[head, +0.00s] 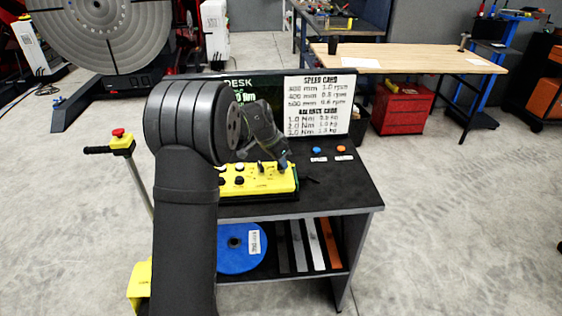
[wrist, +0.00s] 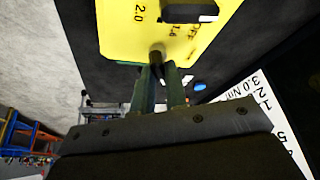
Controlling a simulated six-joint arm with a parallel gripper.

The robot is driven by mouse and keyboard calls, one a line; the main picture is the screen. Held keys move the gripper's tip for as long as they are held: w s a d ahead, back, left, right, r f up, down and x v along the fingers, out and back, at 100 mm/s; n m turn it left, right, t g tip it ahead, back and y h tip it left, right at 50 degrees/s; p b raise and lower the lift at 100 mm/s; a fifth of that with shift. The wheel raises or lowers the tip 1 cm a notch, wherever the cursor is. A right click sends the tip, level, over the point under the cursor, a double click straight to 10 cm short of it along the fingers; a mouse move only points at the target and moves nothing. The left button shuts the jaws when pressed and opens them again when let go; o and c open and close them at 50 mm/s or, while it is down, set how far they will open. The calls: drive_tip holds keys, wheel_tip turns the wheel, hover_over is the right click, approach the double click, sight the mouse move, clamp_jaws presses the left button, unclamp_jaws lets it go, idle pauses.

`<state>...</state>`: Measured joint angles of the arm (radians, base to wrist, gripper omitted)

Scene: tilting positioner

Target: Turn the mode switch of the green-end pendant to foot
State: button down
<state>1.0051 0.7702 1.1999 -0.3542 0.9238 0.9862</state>
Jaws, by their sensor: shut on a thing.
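The yellow pendant (head: 255,181) with a green right end lies on the desk's dark top in the head view. In the wrist view its yellow face (wrist: 118,35) fills the top, with a green edge below. My gripper (head: 283,163) is over the pendant's right part, near the green end. In the wrist view my gripper's (wrist: 161,70) two fingers close around a small dark switch lever (wrist: 157,52) near the pendant's edge. The fingers hide part of the lever, and I cannot read its position marks.
On the pendant, a black knob with a white bar (wrist: 190,12) sits close to the lever. A blue button (head: 316,149) and an orange button (head: 341,148) are on the desk to the right. A speed card (head: 319,103) stands behind. The desk's right side is mostly clear.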

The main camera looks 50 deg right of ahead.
idle(0.4)
drive_tip(key=c, duration=1.4)
unclamp_jaws()
drive_tip(key=shift+c, duration=0.2)
drive_tip(key=v, duration=1.7)
drive_tip(key=shift+w+a+r, duration=0.15)
drive_tip(key=shift+w+r, duration=0.05)
drive_tip(key=shift+f, duration=0.1)
drive_tip(key=x, duration=1.7)
drive_tip(key=shift+s+d+f, duration=0.1)
drive_tip(key=shift+s+d, duration=0.1)
